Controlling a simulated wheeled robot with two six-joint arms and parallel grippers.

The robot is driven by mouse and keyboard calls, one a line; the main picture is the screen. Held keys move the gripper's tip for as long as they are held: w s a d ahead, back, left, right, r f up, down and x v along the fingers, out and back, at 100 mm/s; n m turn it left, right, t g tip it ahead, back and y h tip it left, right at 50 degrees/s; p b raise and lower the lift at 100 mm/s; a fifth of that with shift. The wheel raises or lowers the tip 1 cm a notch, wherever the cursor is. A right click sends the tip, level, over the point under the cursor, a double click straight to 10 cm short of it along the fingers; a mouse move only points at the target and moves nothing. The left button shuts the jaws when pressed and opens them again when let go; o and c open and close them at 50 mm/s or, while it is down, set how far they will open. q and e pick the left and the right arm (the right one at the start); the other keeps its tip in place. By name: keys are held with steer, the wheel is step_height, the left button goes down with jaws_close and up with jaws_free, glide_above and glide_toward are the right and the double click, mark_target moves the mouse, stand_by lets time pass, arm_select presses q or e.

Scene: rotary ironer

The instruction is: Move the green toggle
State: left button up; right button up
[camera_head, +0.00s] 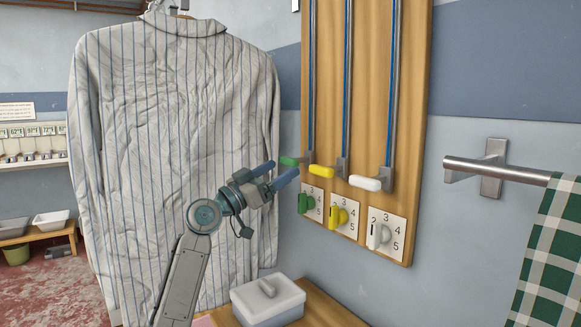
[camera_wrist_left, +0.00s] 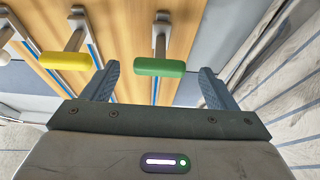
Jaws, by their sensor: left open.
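A wooden board on the wall carries three upright rods with coloured handles. The green handle (camera_head: 290,161) is the leftmost, on a grey bracket; below it a green dial knob (camera_head: 306,203) sits on a numbered plate. My left gripper (camera_head: 282,170) is open and empty, its fingertips close to the green handle. In the left wrist view the green handle (camera_wrist_left: 159,67) lies crosswise, framed between the two fingertips (camera_wrist_left: 159,73). I cannot tell whether they touch it. My right gripper is not in view.
Yellow (camera_head: 322,171) and white (camera_head: 365,183) handles sit to the right, with yellow and white knobs below. A striped shirt (camera_head: 165,150) hangs behind my left arm. A lidded white box (camera_head: 268,298) stands below. A metal rail (camera_head: 495,170) holds a green checked cloth (camera_head: 552,255) at right.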

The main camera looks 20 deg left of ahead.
arm_select(q)
steer(key=v, duration=0.5)
steer(key=shift+b, duration=0.3)
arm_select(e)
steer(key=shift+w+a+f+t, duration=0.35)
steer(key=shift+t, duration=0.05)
